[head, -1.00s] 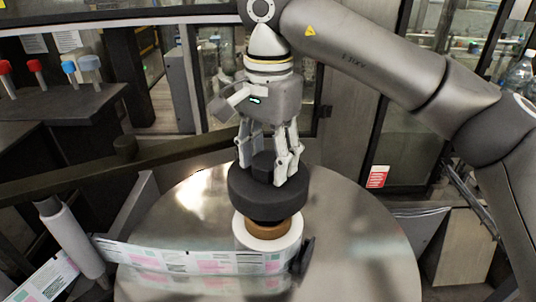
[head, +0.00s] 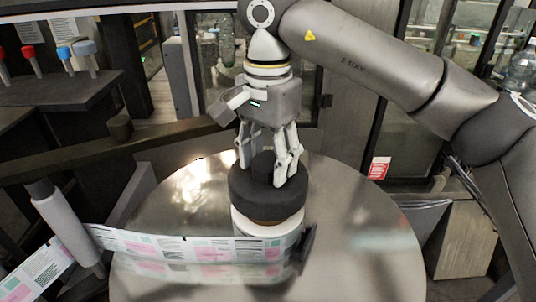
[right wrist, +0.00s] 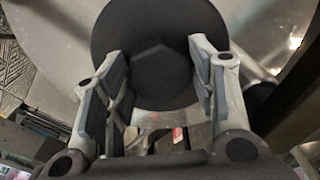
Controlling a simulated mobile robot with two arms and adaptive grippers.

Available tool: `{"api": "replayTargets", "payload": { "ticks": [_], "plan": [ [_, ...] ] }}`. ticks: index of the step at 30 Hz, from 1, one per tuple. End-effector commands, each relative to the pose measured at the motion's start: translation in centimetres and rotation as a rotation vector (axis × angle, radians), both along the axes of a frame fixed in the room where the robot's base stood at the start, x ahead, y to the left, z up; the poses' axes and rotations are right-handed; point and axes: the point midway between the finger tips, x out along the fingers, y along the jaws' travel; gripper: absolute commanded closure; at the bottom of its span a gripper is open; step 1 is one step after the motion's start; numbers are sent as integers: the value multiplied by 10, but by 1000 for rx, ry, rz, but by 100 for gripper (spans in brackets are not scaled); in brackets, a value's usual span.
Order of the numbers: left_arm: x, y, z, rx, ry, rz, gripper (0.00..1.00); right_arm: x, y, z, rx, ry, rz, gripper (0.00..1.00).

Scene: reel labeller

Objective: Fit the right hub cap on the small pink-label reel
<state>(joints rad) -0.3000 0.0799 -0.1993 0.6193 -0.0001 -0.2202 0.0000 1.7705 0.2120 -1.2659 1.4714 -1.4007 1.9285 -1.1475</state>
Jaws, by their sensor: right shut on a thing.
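The black hub cap (head: 266,196) is a thick round disc with a raised knob. My right gripper (head: 264,170) points down and is shut on this knob. In the right wrist view the fingers (right wrist: 160,85) stand on both sides of the knob, over the cap's dark disc (right wrist: 160,35). The small reel (head: 266,228) is white, with a pink-and-green label strip (head: 215,249) running off it to the left. The cap is directly over the reel's brown core, and only a thin brown edge shows below it. I cannot tell whether the cap is fully seated. My left gripper is not in view.
The reel stands on a round shiny metal table (head: 360,240). A dark bar (head: 90,153) crosses at the left, above a grey roller (head: 66,228) that guides the strip. A small dark plate (head: 306,246) stands right of the reel. The table's right side is clear.

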Motion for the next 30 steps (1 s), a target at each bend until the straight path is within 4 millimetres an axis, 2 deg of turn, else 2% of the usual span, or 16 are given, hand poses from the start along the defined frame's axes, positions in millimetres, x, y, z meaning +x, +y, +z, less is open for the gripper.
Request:
{"api": "replayTargets", "payload": {
  "ticks": [22, 30],
  "plan": [
    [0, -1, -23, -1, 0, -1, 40, 0, 0, -31, 2, -1, -1, 81],
    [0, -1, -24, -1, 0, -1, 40, 0, 0, -33, 2, -1, -1, 81]
  ]
}}
